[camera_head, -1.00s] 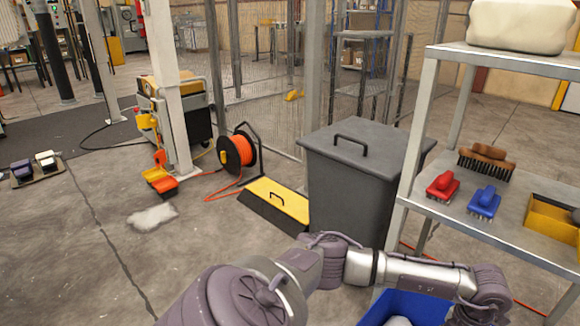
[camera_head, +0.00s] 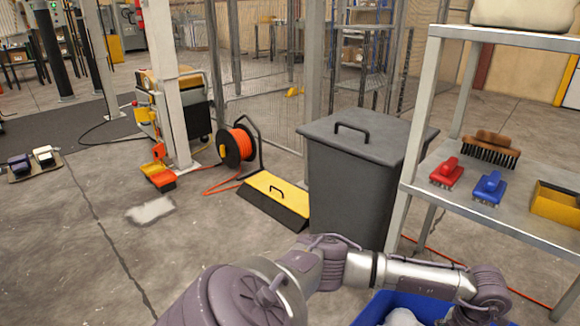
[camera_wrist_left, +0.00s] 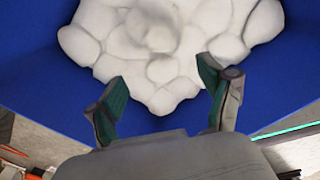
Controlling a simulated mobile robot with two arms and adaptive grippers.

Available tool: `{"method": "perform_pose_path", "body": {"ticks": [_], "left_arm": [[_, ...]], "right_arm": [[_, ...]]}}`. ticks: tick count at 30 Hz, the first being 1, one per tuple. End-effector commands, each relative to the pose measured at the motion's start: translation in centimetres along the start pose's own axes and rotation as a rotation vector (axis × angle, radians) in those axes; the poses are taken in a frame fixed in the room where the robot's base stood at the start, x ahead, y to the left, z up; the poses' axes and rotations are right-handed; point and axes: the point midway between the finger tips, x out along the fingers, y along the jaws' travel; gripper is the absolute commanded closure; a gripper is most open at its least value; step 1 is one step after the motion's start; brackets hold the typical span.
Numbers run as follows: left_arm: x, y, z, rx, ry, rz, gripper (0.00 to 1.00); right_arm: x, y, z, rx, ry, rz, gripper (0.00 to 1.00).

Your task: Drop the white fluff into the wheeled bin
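White fluff (camera_wrist_left: 160,40) lies in rounded lumps inside a blue container (camera_wrist_left: 40,60), seen from above in the left wrist view. In the head view, the blue container (camera_head: 428,307) stands at the bottom right below my arm, with white fluff (camera_head: 400,318) inside. My left gripper (camera_wrist_left: 163,80) has its two fingers apart, with no object clearly held; the fluff shows between and beyond them. Contact with the fluff cannot be told. A dark grey bin (camera_head: 350,190) with a closed, handled lid stands behind my arm; no wheels are visible on it. My right gripper is not in view.
A metal shelf (camera_head: 535,200) on the right holds brushes (camera_head: 490,150) and a yellow box (camera_head: 555,203). A yellow-and-black box (camera_head: 275,200) and an orange cable reel (camera_head: 238,146) stand left of the grey bin. A white patch (camera_head: 150,210) lies on otherwise open floor.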

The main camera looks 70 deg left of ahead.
Motion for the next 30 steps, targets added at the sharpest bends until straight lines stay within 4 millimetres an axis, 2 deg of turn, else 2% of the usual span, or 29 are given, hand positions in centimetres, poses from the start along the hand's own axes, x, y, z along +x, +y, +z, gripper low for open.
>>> {"method": "perform_pose_path", "body": {"ticks": [7, 11, 14, 24, 30], "left_arm": [[0.0, 0.0, 0.0, 0.000, 0.000, 0.000, 0.18], [-0.8, 0.0, 0.1, 0.000, -0.002, 0.000, 0.18], [-2.2, 0.0, 0.2, 0.000, -0.005, 0.000, 0.18], [-9.3, 0.0, 0.1, 0.001, -0.004, 0.001, 0.18], [-11.6, 0.0, 0.1, -0.001, -0.002, 0.000, 0.18]], "right_arm": [[0.0, 0.0, 0.0, 0.000, 0.000, 0.000, 1.00], [-0.1, 0.0, 0.0, 0.000, 0.000, 0.000, 1.00], [0.0, 0.0, 0.0, 0.000, 0.000, 0.000, 1.00], [0.0, 0.0, 0.0, 0.000, 0.000, 0.000, 1.00], [0.0, 0.0, 0.0, 0.000, 0.000, 0.000, 1.00]]}}
